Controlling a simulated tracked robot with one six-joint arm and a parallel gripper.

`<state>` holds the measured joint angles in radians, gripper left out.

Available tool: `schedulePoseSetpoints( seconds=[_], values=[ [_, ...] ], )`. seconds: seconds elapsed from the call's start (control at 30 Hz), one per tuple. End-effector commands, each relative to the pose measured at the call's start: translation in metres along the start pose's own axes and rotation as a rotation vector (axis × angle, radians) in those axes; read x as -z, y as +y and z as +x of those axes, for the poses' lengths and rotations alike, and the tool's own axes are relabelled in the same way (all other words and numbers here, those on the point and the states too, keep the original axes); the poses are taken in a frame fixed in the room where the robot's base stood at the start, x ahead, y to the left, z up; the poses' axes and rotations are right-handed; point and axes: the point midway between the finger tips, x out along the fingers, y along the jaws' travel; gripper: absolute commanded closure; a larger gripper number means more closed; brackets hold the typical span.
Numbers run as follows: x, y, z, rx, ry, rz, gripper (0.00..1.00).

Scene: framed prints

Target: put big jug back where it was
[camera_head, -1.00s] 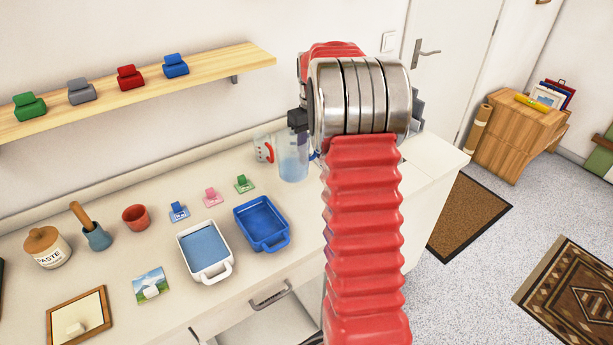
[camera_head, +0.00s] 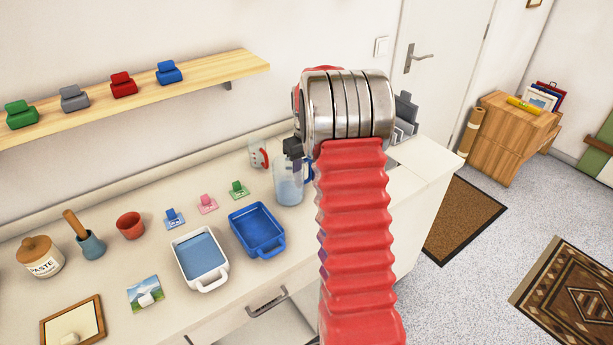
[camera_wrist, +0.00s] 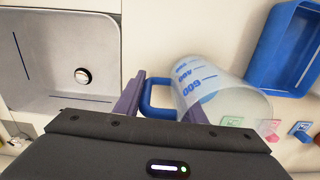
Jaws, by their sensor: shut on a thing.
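The big jug (camera_head: 289,186) is clear, with a blue handle and some pale blue liquid low down. In the head view it is upright over the counter, right of the blue tray and in front of a small jug with red marks (camera_head: 258,156). I cannot tell whether its base touches the counter. In the wrist view the big jug (camera_wrist: 207,82) shows blue measuring marks, and my gripper (camera_wrist: 160,106) has its two fingers at the blue handle, shut on it. In the head view my arm hides most of the gripper.
A blue tray (camera_head: 244,214) and a white tray with blue liquid (camera_head: 222,274) stand left of the jug. Small green, pink and blue clips lie behind them. A sink (camera_wrist: 52,88) shows in the wrist view. A wooden shelf (camera_head: 140,103) hangs above the counter (camera_head: 110,190).

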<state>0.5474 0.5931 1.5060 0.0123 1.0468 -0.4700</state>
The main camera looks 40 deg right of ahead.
Motion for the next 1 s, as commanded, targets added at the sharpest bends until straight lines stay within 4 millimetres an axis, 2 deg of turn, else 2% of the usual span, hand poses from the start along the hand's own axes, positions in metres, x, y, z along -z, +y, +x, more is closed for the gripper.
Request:
schedulePoseSetpoints(
  seconds=[0.37,0.4,0.63,1.0],
  values=[
    [0.0006,-0.0002,0.0021,-0.001,0.002,-0.001,1.0],
    [0.0005,-0.0002,0.0021,-0.001,0.001,-0.001,0.61],
    [0.0005,-0.0003,0.002,-0.001,0.001,-0.001,0.45],
    [0.0007,-0.0003,-0.0032,-0.001,0.002,-0.001,0.45]
  ],
)
